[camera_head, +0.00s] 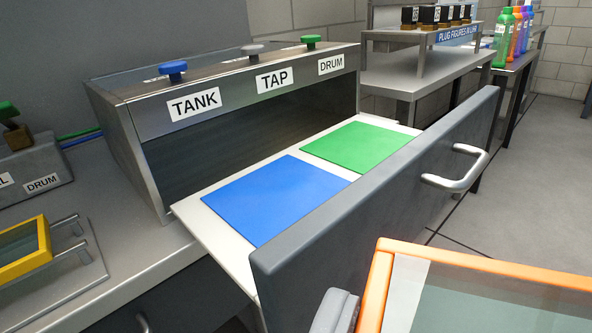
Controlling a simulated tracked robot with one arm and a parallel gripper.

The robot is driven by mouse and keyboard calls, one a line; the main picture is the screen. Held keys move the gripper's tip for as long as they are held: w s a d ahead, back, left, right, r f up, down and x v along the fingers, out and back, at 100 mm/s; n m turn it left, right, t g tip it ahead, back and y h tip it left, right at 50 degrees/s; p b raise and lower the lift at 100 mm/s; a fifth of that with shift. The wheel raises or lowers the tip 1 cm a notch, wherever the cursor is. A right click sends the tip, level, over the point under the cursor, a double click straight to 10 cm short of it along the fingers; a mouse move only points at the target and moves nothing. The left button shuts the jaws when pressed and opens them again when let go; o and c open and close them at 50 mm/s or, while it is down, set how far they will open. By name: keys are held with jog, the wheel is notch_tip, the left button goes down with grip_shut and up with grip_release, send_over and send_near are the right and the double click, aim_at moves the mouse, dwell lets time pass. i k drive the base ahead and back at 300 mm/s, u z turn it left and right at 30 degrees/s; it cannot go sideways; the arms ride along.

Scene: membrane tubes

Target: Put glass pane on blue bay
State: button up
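A glass pane in an orange frame (382,285) fills the lower right, close to the camera and in front of the drawer. A grey finger of my gripper (336,312) presses against the left side of the frame. The other finger is out of view, and the pane appears held in the air. The blue bay (275,200) is a flat blue square on the white drawer floor, beyond the drawer front and left of the pane. It looks empty. A green bay (360,147) lies behind it, also empty.
The pulled-out drawer has a tall grey front (385,185) with a handle (458,172). Behind it is a cabinet labelled TANK, TAP and DRUM (275,80). A yellow-framed pane (36,250) rests on a rack at left. Bottles (505,35) stand at the far right.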

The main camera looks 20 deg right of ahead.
aim_at(282, 192)
jog(key=i, duration=0.95)
jog(key=z, duration=0.05)
